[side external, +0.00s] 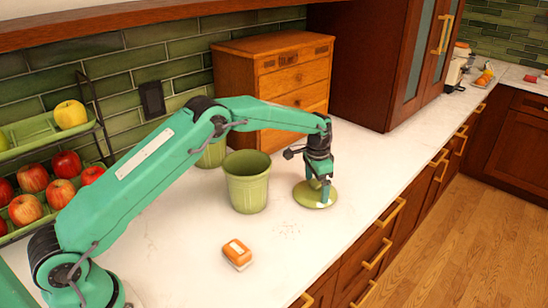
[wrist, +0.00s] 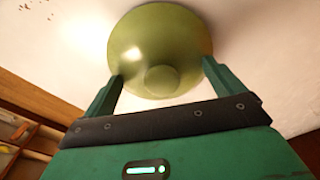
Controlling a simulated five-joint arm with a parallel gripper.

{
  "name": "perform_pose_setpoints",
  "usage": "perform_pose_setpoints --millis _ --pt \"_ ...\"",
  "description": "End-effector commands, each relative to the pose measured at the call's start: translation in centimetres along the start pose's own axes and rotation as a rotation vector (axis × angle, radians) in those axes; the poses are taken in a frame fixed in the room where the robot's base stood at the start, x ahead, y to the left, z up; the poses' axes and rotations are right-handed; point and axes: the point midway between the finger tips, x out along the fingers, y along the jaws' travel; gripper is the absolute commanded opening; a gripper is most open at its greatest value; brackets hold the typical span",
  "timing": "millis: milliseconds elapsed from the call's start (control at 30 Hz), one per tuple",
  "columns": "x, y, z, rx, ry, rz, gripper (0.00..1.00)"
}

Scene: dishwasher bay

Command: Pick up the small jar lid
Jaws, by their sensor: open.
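The small jar lid is a round olive-green disc (side external: 306,196) lying on the white counter in the side view. In the wrist view the lid (wrist: 160,38) shows its domed face with a round knob (wrist: 162,79) near the gripper side. My gripper (side external: 322,194) points down over the lid. In the wrist view my gripper (wrist: 162,72) is open, with one finger on each side of the knob, near the lid's edges. I cannot tell whether the fingers touch the lid.
A green pot (side external: 247,188) stands left of the lid, with another green pot (side external: 212,154) behind it. An orange-and-white block (side external: 237,254) lies nearer the front. A wooden drawer chest (side external: 285,75) stands behind. Apples sit on a rack (side external: 40,205) at left. The counter's front edge is right of the lid.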

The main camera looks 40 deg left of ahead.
Motion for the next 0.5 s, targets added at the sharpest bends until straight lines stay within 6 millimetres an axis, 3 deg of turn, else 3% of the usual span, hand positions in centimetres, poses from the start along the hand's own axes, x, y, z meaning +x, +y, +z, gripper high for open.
perform_pose_setpoints --millis 100,433,500 --pt "-0.03 0.0 -0.01 0.0 0.0 0.0 0.92" --pt "0.09 0.02 0.05 0.0 -0.002 0.001 0.27" --pt "0.21 0.05 0.11 0.0 -0.004 0.002 0.23"
